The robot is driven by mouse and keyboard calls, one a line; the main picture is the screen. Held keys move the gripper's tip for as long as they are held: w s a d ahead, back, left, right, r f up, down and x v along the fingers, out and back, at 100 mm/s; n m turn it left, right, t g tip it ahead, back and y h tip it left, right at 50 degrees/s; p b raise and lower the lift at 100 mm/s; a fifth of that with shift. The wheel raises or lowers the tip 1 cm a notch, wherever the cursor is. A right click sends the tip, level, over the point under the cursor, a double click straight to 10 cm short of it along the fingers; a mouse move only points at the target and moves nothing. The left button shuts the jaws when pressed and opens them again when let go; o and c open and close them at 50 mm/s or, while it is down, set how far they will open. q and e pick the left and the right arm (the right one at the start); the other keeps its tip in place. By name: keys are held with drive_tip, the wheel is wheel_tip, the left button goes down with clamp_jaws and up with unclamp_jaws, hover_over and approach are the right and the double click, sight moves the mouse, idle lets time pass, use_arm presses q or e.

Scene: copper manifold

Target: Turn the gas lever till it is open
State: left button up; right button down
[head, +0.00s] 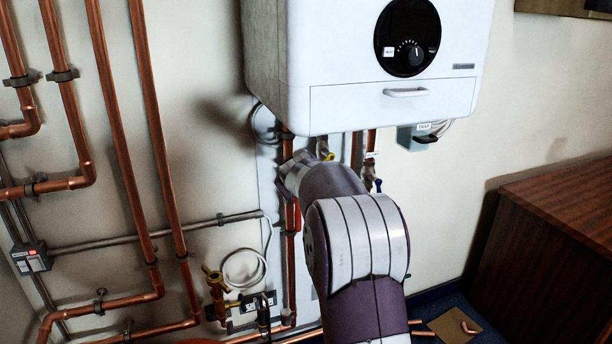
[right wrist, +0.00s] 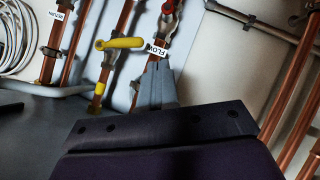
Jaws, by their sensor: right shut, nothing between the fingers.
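The yellow gas lever (right wrist: 120,43) shows in the right wrist view on a copper pipe, lying roughly crosswise to it. My right gripper (right wrist: 157,82) is shut and empty in the right wrist view. Its fingertips are just below and to the right of the lever's free end in the picture; I cannot tell whether they touch. In the head view my right arm hides its fingers. My left gripper is in neither view.
A red handle (right wrist: 168,12) and a pipe with a FLOW label (right wrist: 157,50) stand close to the lever. The white boiler (head: 400,110) hangs above. Copper pipes (head: 125,150) line the left wall. A wooden cabinet (head: 550,235) stands at the right.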

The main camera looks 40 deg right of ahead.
drive_tip(key=w+d+f+p, duration=0.2)
drive_tip(key=w+d, duration=0.5)
drive_tip(key=shift+d+h, duration=0.35)
drive_tip(key=shift+h, duration=0.05)
drive_tip(key=shift+w+f, duration=0.1)
drive_tip(key=shift+f, duration=0.05)
